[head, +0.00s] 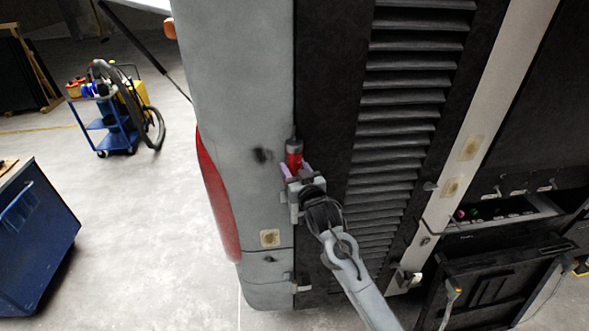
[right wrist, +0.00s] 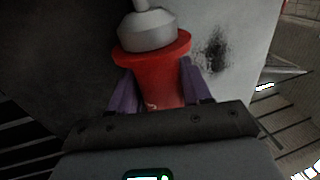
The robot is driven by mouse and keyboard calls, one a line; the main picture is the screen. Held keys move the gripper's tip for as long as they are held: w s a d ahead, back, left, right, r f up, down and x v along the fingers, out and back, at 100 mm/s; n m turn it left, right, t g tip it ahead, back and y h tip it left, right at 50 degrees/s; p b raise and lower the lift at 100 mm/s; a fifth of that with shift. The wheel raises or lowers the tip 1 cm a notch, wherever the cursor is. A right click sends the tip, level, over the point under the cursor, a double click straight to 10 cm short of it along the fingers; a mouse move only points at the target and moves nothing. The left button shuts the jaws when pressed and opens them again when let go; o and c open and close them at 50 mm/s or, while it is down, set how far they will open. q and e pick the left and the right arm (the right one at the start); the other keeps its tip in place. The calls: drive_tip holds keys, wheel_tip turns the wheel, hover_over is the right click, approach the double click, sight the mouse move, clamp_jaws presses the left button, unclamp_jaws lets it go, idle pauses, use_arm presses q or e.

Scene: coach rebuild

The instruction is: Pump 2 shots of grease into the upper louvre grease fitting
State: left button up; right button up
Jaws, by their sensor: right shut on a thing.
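My right gripper (head: 296,172) is shut on a red grease gun (head: 293,159) with a grey top, in front of the coach's corner. In the right wrist view my right gripper (right wrist: 158,88) has its purple finger pads on either side of the red body (right wrist: 152,66). The gun's grey cap and thin nozzle (right wrist: 143,22) point away, and the tip runs out of the top of that view. The louvre panel (head: 405,98) is right of the gun. I cannot make out the upper louvre grease fitting or whether the nozzle touches it. My left gripper is not in view.
A dark smudge (head: 262,155) marks the grey panel left of the gun. A blue cart (head: 112,125) with hose and bottles stands far left, a blue cabinet (head: 35,240) nearer. An open compartment (head: 505,215) is at right. The floor between cart and coach is clear.

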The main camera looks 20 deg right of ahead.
sight(297, 156)
drive_tip(key=shift+f, duration=0.6)
drive_tip(key=shift+r, duration=0.2)
idle(0.4)
drive_tip(key=shift+r+p, duration=0.4)
drive_tip(key=shift+r, duration=0.45)
drive_tip(key=shift+r+p, duration=0.15)
drive_tip(key=shift+p, duration=0.15)
drive_tip(key=shift+r+p, duration=0.55)
drive_tip(key=shift+r, duration=0.2)
drive_tip(key=shift+r+p, duration=1.3)
drive_tip(key=shift+r, duration=0.35)
